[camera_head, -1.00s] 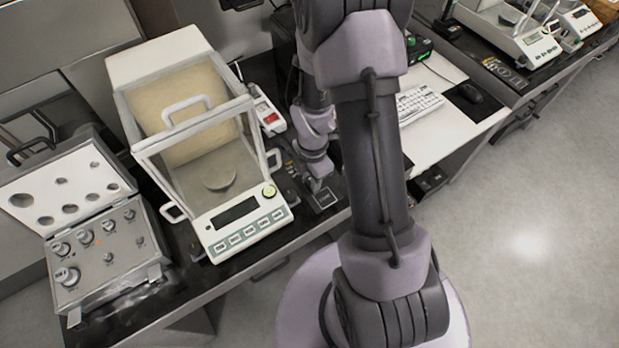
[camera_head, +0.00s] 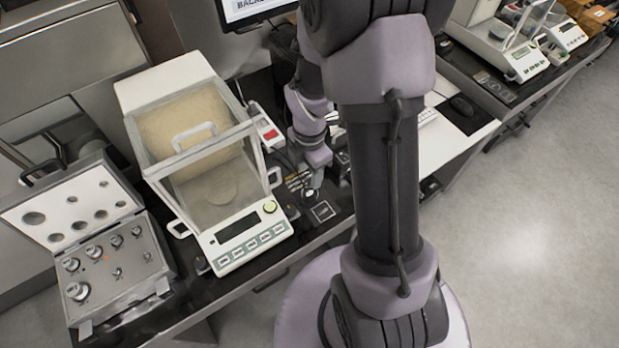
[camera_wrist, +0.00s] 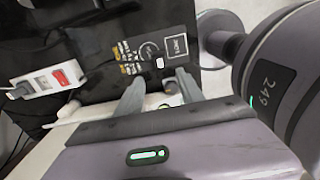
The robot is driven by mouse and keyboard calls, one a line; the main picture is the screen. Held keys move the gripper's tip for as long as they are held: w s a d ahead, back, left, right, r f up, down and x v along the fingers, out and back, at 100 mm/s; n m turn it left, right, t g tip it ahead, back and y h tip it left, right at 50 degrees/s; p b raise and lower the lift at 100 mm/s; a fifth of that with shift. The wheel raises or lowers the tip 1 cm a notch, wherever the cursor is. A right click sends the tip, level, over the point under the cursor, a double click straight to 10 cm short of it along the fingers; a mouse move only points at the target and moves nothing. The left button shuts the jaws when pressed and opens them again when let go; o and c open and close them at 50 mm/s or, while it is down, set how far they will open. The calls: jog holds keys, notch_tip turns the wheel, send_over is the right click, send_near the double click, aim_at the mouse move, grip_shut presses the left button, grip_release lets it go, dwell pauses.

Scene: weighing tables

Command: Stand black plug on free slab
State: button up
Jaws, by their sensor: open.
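My gripper (camera_wrist: 160,90) is open, with its two grey fingers apart above the black bench top; in the head view (camera_head: 314,178) it is to the right of the balance. A small pale round piece (camera_wrist: 172,88) shows between the fingers, partly hidden, and I cannot tell what it is. A small light knob (camera_wrist: 160,63) is just past the fingertips. A square outlined mark (camera_wrist: 177,45) lies on the black surface; it also shows in the head view (camera_head: 322,210). I cannot make out the black plug for sure, nor which surface is the free slab.
A glass-walled balance (camera_head: 225,225) stands left of my gripper. An open weight case (camera_head: 115,275) is at far left. A white power strip (camera_wrist: 48,82) with a red switch lies beside the marked area. More balances (camera_head: 520,60) stand at the far right.

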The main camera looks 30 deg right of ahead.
jog(key=a+r+m+t, duration=0.1)
jog(key=a+r+m, duration=0.15)
jog(key=r, duration=0.35)
jog(key=a+r+m+t, duration=0.1)
jog(key=r+m, duration=0.3)
jog(key=r, duration=0.1)
jog(key=s+a+r+m+t+y, duration=0.1)
jog(key=s+a+r+m+t, duration=0.1)
jog(key=s+a+r+m, duration=0.3)
jog(key=s+a+r+m+t+y, duration=0.1)
jog(key=s+a+r+m, duration=0.4)
jog(key=r+m, duration=0.4)
jog(key=shift+s+a+r+m+t, duration=0.35)
jog(key=shift+s+m, duration=0.45)
jog(key=shift+m, duration=0.35)
